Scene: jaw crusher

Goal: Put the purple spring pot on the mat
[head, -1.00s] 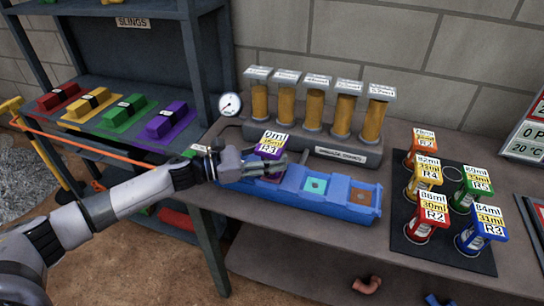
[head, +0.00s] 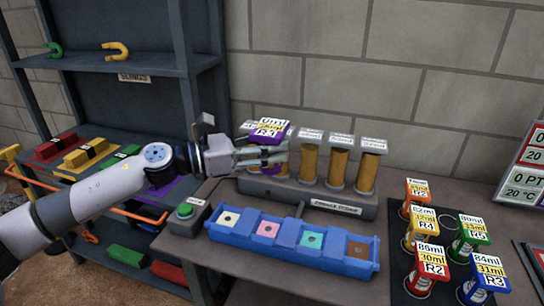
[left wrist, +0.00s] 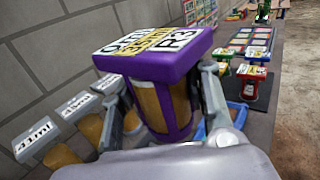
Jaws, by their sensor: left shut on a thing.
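The purple spring pot (head: 268,127), labelled R3 on its cap, is held upright in my left gripper (head: 277,158). In the left wrist view the purple pot (left wrist: 160,70) fills the middle, with a finger on each side of its body. In the head view it is lifted above the blue tray and overlaps the row of tan cylinders. The black mat (head: 401,278) lies on the bench at the right. Several coloured pots stand on it, including orange, yellow, red, green and blue ones. My right gripper is out of view.
The blue tray (head: 221,236) at the bench front has several empty coloured recesses. A grey stand (head: 350,207) with tan cylinders (head: 339,165) stands behind it. A green button box (head: 186,217) is left of the tray. Signs (head: 522,170) stand right of the mat.

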